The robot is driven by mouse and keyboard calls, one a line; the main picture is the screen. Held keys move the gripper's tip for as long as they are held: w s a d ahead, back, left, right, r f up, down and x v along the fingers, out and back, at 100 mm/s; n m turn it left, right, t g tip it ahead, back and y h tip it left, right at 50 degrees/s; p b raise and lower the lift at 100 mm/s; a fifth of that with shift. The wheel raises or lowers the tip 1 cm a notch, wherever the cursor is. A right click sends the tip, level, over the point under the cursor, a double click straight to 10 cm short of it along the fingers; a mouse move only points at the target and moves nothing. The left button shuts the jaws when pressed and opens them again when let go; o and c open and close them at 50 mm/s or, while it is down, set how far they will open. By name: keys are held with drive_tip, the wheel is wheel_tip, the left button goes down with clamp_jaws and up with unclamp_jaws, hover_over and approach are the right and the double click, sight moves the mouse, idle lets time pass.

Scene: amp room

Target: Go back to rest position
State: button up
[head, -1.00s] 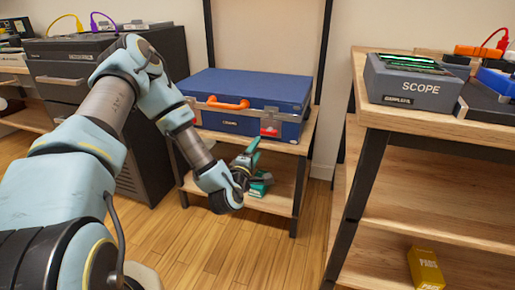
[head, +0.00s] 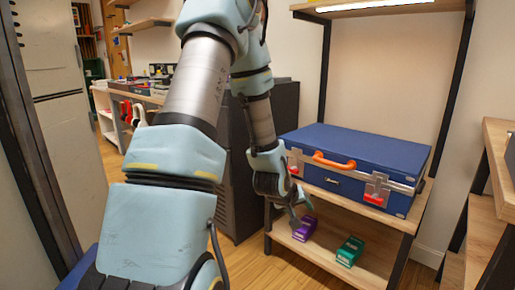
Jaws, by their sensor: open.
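My arm rises from the bottom of the head view and bends down to my gripper (head: 298,215). The gripper hangs in front of the wooden shelf unit, by the left part of its lower shelf (head: 325,262). Its jaws are small and partly dark in this view, and they hold nothing that I can see. A purple box (head: 305,229) lies on the lower shelf just beside the gripper tip; I cannot tell whether they touch. A green box (head: 350,251) lies farther right on the same shelf, apart from the gripper.
A blue case (head: 345,165) with an orange handle sits on the upper shelf. A dark cabinet (head: 285,105) stands behind my arm. Another wooden shelf (head: 498,135) is at the right edge. A tall pale panel (head: 65,130) stands at left. Some wood floor is clear.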

drive_tip(key=s+a+r+g+y, duration=0.2)
drive_tip(key=s+a+r, duration=0.25)
drive_tip(key=a, duration=0.25)
drive_tip(key=s+a+r+m+g+y, duration=0.1)
drive_tip(key=s+a+r+g, duration=0.15)
drive_tip(key=s+a, duration=0.3)
drive_tip(key=s+a+r+g+y, duration=0.1)
drive_tip(key=s+a+r+y, duration=0.1)
drive_tip(key=s+a+r, duration=0.4)
wheel_tip(320, 180, up, 25)
drive_tip(key=w+a+p, duration=0.1)
drive_tip(key=p, duration=2.7)
drive_tip(key=shift+w+f, duration=0.15)
drive_tip(key=shift+w, duration=0.2)
